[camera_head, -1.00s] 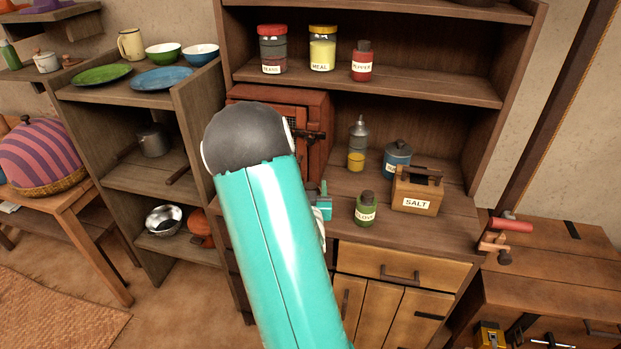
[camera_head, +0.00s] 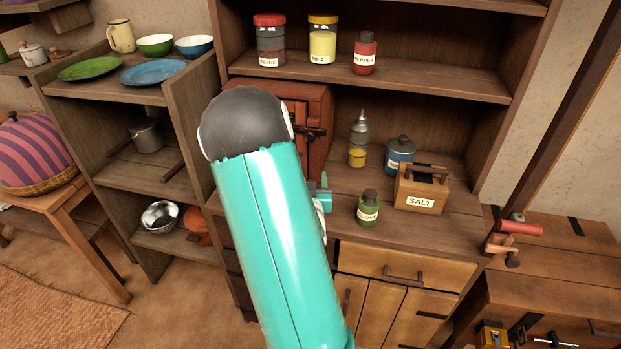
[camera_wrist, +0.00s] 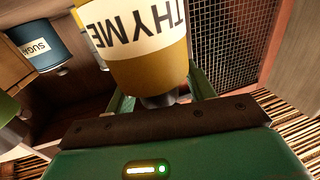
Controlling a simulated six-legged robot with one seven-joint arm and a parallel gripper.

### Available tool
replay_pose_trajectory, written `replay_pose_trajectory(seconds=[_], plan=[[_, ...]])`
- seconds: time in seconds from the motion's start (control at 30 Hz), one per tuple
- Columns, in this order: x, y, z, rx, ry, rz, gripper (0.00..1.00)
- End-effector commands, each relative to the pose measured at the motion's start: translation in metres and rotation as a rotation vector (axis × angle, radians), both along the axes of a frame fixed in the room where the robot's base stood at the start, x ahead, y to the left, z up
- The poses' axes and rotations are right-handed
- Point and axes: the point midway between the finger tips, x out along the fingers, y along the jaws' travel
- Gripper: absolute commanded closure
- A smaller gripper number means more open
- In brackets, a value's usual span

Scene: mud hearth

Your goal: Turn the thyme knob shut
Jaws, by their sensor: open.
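A yellow thyme container (camera_wrist: 150,70) with a white THYME label, upside down in the wrist view, is close in front of my gripper (camera_wrist: 160,95). A dark grey knob-like end (camera_wrist: 165,100) of it lies between my two green fingers, which stand apart on either side. I cannot tell whether they touch it, nor how far the knob is turned. In the head view my teal gripper (camera_head: 323,195) is mostly hidden behind my arm, above the counter.
A red-brown cabinet (camera_head: 318,120) with a mesh door (camera_wrist: 225,40) is close beside my gripper. A green clove jar (camera_head: 368,210), a wooden salt box (camera_head: 420,192) and a blue sugar tin (camera_head: 400,160) stand to the right. A shelf with jars (camera_head: 430,90) hangs above.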

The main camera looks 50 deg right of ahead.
Motion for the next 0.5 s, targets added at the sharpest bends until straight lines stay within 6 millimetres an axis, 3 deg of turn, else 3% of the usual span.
replay_pose_trajectory(seconds=[0.13, 0.37, 0.5], plan=[[-0.0005, 0.0004, 0.0000, 0.000, 0.000, 0.000, 0.46], [-0.0002, 0.0000, -0.0001, 0.000, 0.000, 0.000, 0.89], [0.0004, -0.0003, -0.0003, 0.001, 0.001, -0.002, 0.91]])
